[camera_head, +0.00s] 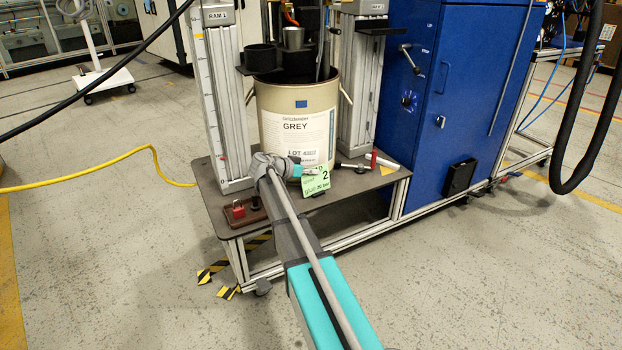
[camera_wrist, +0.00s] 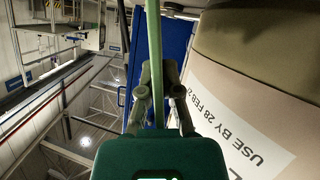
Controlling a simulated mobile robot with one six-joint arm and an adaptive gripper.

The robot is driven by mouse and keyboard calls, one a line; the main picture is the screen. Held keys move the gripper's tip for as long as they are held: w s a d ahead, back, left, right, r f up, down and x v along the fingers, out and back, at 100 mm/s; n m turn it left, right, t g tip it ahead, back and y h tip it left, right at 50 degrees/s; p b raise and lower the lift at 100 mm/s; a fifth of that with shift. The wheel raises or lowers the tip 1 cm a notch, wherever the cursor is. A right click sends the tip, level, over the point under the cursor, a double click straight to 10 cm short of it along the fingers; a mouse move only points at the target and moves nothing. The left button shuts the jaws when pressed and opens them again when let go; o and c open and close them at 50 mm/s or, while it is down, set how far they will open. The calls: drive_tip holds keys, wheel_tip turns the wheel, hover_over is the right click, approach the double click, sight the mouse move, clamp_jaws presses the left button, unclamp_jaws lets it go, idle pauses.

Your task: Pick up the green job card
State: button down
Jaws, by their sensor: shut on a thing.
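The green job card (camera_head: 316,182) shows in the head view in front of the drum, low by its base, with "2" and "20 bar" legible on it. My gripper (camera_head: 303,171) is shut on the card at its upper left part. In the wrist view my gripper's two fingers (camera_wrist: 159,82) close on the card (camera_wrist: 155,40), which is seen nearly edge-on as a thin pale green strip between them. Part of the card is hidden by the gripper. I cannot tell whether its lower edge touches the table.
The beige drum (camera_head: 270,108) labelled GREY stands close behind the card, between two ram posts. On the dark table (camera_head: 350,187) are a red-handled tool (camera_head: 375,158) and a brown tray with a red padlock (camera_head: 238,209). A blue cabinet (camera_head: 450,90) stands at right.

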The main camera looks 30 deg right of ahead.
drive_tip(key=shift+r, duration=0.2)
wheel_tip(320, 180, up, 2)
drive_tip(key=p, duration=0.2)
drive_tip(key=shift+r+p, duration=0.1)
drive_tip(key=shift+p, duration=0.2)
drive_tip(key=s+d+r+p, duration=0.7)
drive_tip(key=d+r+p, duration=0.3)
drive_tip(key=d, duration=0.1)
drive_tip(key=shift+s+d+r, duration=0.2)
drive_tip(key=shift+s+d, duration=0.1)
drive_tip(key=shift+s, duration=0.1)
drive_tip(key=shift+r+p, duration=0.15)
drive_tip(key=shift+p, duration=0.15)
